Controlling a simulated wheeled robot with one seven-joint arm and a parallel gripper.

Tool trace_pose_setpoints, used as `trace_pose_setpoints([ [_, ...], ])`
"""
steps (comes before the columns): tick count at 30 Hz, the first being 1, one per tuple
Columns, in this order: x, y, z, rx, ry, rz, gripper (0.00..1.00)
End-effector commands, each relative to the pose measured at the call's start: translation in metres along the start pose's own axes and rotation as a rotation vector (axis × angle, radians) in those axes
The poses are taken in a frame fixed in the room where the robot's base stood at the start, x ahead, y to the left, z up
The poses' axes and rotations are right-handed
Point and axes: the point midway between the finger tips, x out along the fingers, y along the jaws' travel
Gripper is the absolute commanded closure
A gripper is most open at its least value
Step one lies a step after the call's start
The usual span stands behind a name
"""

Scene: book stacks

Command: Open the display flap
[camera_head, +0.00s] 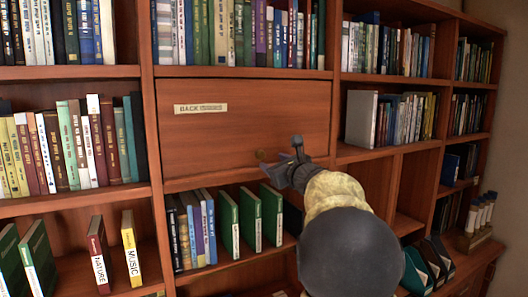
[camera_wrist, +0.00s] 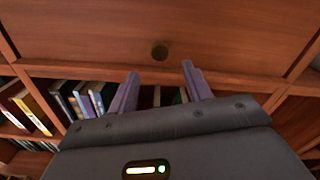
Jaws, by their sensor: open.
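The display flap (camera_head: 240,130) is a flat wooden panel in the middle of the bookcase. It stands upright and closed, with a label plate (camera_head: 200,108) at its upper left. My gripper (camera_head: 284,163) is in front of the flap's lower right part.
Books (camera_head: 240,35) fill the shelf above the flap. Green books (camera_head: 250,217) and others stand on the shelf below it, near my arm. To the right are a white-grey binder (camera_head: 361,118) and empty compartments (camera_head: 412,190). A shelf edge (camera_wrist: 110,74) runs just below the flap.

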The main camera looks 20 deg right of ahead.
Motion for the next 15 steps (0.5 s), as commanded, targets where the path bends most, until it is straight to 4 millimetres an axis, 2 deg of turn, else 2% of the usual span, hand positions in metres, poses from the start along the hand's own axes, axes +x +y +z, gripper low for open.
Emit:
trace_pose_setpoints([
  [9,0.051,-0.001,0.003,-0.001,0.003,0.001,0.51],
  [15,0.068,0.0,0.001,-0.001,0.001,0.0,0.51],
])
